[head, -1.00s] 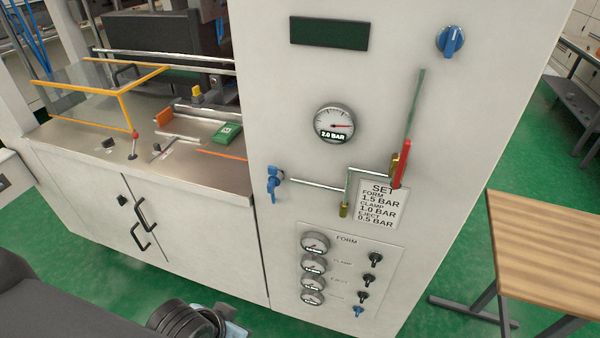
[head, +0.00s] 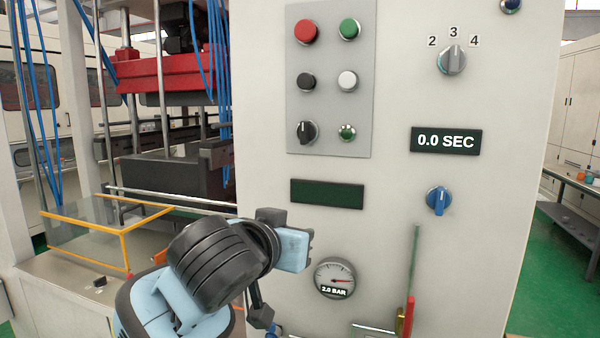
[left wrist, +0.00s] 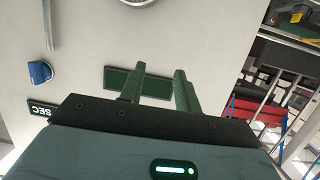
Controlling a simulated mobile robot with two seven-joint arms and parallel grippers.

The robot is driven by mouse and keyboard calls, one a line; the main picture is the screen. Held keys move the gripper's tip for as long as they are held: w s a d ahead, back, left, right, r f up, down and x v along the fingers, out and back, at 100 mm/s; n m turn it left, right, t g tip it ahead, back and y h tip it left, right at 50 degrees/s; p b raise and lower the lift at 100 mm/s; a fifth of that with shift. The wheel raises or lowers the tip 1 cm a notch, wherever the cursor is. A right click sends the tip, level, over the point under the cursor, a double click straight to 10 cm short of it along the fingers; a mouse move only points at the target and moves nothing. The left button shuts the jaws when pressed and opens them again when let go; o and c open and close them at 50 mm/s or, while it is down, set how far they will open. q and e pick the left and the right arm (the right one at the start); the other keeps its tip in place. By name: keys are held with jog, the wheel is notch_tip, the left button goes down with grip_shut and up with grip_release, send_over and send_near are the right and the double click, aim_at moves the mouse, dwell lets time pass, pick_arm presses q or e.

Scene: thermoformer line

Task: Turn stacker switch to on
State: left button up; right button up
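No label reading stacker is legible, so I cannot tell which control is the stacker switch. In the head view the machine's front panel carries a black rotary switch (head: 305,131) with its pointer upright, a grey selector (head: 453,60) marked 2, 3, 4, and a blue knob (head: 438,200). The blue knob also shows in the left wrist view (left wrist: 40,72). My left gripper (left wrist: 160,69) is open and empty, its two fingers apart in front of the panel near the blank display (left wrist: 155,88). In the head view my left arm hides the fingers. My right gripper is out of view.
Red (head: 306,31) and green (head: 349,29) buttons sit above the rotary switch. A pressure gauge (head: 334,279) and a red-handled valve (head: 410,312) are lower on the panel. A yellow-framed guard (head: 123,233) stands at left. A bench (head: 575,230) stands at right.

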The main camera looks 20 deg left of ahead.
aim_at(303, 131)
pick_arm(q)
notch_tip(303, 131, up, 16)
jog(key=s+f+n+t+y, duration=0.1)
jog(key=s+t, duration=0.2)
jog(key=shift+w+r, duration=0.15)
jog(key=shift+w, duration=1.9)
jog(key=shift+w+r, duration=0.1)
jog(key=shift+w, duration=1.9)
grip_shut()
